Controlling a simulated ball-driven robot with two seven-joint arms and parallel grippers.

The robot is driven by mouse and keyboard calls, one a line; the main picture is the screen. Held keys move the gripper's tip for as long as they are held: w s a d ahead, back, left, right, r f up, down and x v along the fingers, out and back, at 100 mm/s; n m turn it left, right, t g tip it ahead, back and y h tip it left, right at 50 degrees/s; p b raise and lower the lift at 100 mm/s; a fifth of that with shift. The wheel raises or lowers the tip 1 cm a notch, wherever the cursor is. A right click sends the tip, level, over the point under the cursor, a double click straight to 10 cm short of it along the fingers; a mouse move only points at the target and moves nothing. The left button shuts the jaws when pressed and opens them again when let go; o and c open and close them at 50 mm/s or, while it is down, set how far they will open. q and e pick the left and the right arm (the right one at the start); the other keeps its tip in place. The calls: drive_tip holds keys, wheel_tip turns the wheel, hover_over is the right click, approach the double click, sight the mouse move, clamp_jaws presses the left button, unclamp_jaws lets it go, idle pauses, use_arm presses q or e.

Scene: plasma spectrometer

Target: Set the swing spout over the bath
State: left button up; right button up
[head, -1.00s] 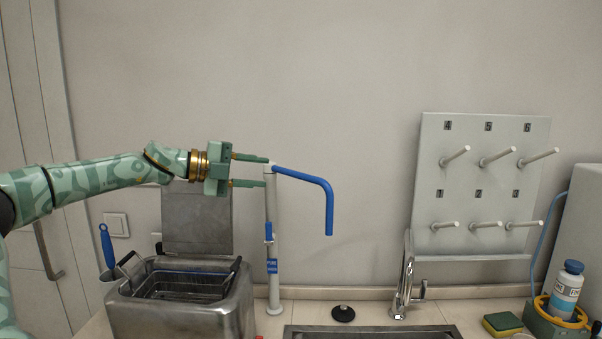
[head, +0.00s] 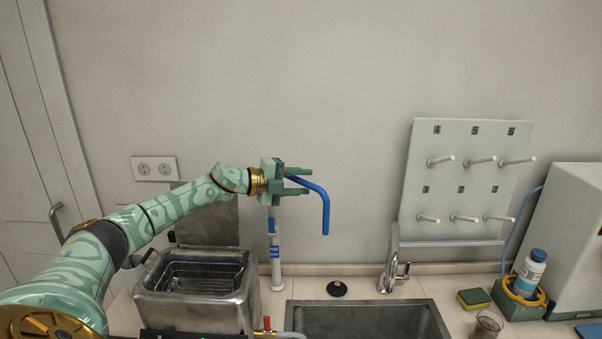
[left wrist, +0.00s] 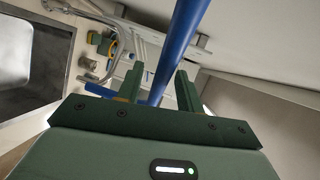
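The swing spout is a blue bent tube (head: 323,205) on a white post (head: 275,255). It points right, and its down-turned end hangs above the sink side. The bath is a steel tank (head: 200,307) with a wire basket, left of the post; its lid stands raised behind it. My left gripper (head: 303,181) is at the spout's upper arm near the post top. In the left wrist view the blue tube (left wrist: 180,50) runs between the two open fingers (left wrist: 160,85), with gaps visible on both sides. My right gripper is not in view.
A steel sink (head: 365,318) lies right of the post, with a black stopper (head: 337,288) and a tap (head: 392,270) behind it. A peg board (head: 465,185) stands at the right. A bottle (head: 530,272), a sponge (head: 473,299) and a beaker (head: 487,325) are farther right.

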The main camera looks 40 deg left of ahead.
use_arm(q)
drive_tip(key=shift+w+d, duration=0.1)
drive_tip(key=shift+w, duration=0.15)
drive_tip(key=shift+s, duration=0.1)
clamp_jaws()
drive_tip(key=shift+f, duration=0.1)
